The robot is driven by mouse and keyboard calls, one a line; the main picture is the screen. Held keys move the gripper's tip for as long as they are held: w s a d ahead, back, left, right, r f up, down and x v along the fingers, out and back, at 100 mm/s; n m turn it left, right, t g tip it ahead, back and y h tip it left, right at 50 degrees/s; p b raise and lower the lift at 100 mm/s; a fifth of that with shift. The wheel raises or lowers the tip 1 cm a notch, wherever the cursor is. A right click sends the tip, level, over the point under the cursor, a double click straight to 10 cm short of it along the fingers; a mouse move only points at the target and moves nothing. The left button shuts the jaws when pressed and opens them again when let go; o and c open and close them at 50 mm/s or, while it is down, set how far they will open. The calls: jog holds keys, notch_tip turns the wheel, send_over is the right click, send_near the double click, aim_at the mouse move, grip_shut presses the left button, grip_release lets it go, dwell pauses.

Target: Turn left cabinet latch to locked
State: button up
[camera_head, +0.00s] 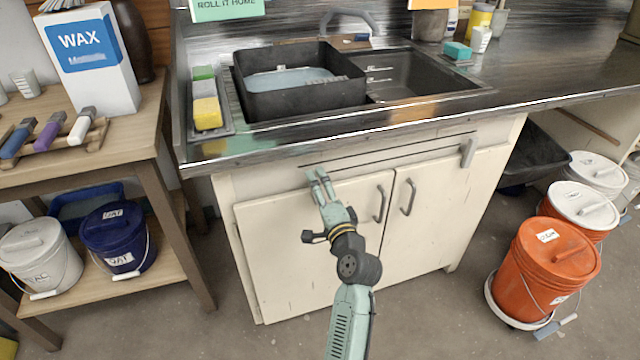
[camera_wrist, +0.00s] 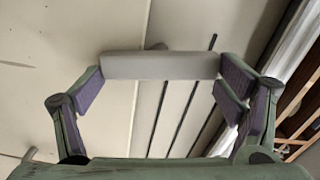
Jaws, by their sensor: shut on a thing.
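My gripper (camera_head: 318,172) reaches up to the top left of the pale sink cabinet (camera_head: 290,255), above the left door. In the wrist view my gripper (camera_wrist: 160,85) has its two padded fingers at opposite ends of a plain grey bar, the left latch (camera_wrist: 160,65), and is shut on it. The bar lies across the direction of the dark grooves in the cabinet front. In the head view my fingers mostly hide this latch. The right latch (camera_head: 467,152) is a grey bar standing roughly upright at the cabinet's upper right.
Two door handles (camera_head: 380,203) (camera_head: 408,197) sit near the middle of the cabinet. The metal counter edge (camera_head: 340,143) overhangs just above my gripper.

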jog(key=shift+m+p, duration=0.7)
jog(key=shift+m, duration=0.4)
jog(key=o, duration=1)
jog(key=shift+f, duration=0.1)
jog(key=v, duration=1.2)
jog(key=shift+a, duration=0.1)
